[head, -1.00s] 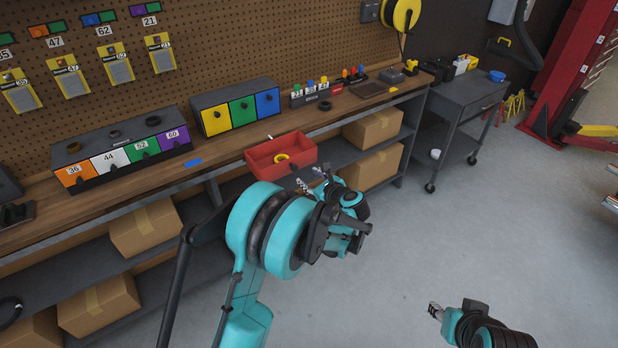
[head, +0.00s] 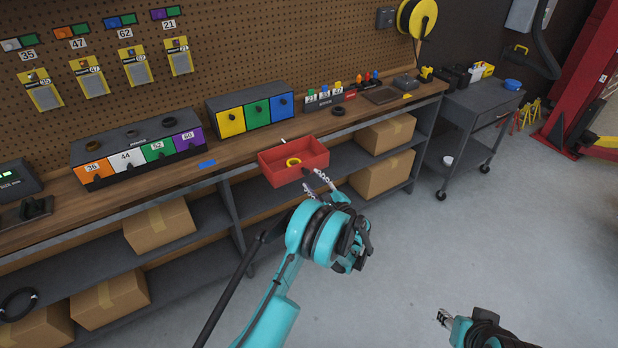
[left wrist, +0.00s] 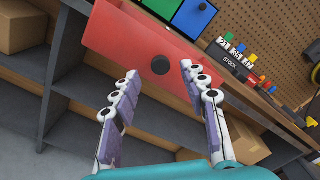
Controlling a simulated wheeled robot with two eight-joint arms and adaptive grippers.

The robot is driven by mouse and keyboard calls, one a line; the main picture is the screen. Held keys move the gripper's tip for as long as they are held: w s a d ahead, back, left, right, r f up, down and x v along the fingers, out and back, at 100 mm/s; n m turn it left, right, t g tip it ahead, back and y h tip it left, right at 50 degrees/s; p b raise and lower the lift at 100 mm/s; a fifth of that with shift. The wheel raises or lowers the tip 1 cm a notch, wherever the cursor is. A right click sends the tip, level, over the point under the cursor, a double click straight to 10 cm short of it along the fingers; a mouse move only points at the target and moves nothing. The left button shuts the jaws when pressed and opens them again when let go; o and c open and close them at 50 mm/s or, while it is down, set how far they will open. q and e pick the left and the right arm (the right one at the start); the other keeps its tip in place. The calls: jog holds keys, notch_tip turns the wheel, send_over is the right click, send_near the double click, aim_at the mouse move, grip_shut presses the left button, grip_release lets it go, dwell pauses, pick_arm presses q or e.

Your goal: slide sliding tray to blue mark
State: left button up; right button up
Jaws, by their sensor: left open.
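The blue mark (head: 207,163) is on the bench top, left of the tray. My left gripper (head: 320,180) is open in front of the tray's front face. In the left wrist view the open fingers (left wrist: 157,95) point at the tray's red front (left wrist: 140,60) and its dark round knob (left wrist: 160,65), with nothing between them. My right gripper (head: 443,316) is low at the right, well away from the bench; its jaw opening is too small to judge.
A drawer box with numbered fronts (head: 137,150) and a box with yellow, green and blue drawers (head: 249,110) stand behind on the bench. Cardboard boxes (head: 383,174) fill the shelves below. A grey cart (head: 474,115) stands right; the floor in front is clear.

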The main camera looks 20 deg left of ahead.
aim_at(307, 173)
pick_arm(q)
jog(key=shift+b+x, duration=0.4)
jog(key=shift+x, duration=1.55)
grip_shut()
